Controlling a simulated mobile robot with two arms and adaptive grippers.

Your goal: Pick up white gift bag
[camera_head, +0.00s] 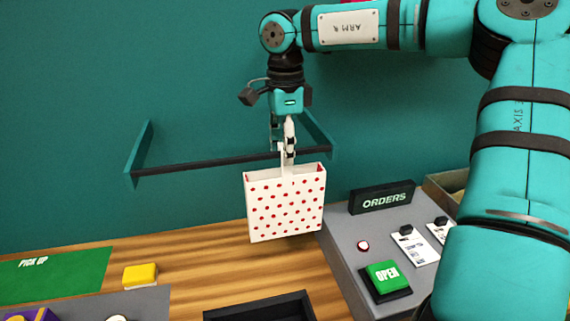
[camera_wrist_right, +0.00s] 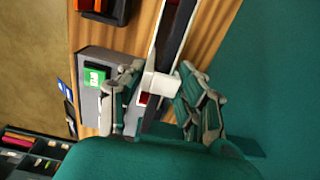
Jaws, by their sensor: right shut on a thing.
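The white gift bag (camera_head: 286,208) with red dots hangs upright below my right gripper (camera_head: 289,150) in the head view. My right gripper is shut on the bag's white handle, above the bag's open top. The bag appears to hang above the wooden counter, near the grey orders console. In the right wrist view, the fingers of my right gripper (camera_wrist_right: 160,95) close on the white handle (camera_wrist_right: 162,86). My left gripper is in neither view.
A wall rack (camera_head: 230,163) is behind the bag. The orders console (camera_head: 345,252) stands to the right with a green OPEN button (camera_head: 383,274) and ORDERS sign (camera_head: 383,197). A black tray (camera_head: 260,308), yellow block (camera_head: 140,275) and green PICK UP mat (camera_head: 55,275) lie on the counter.

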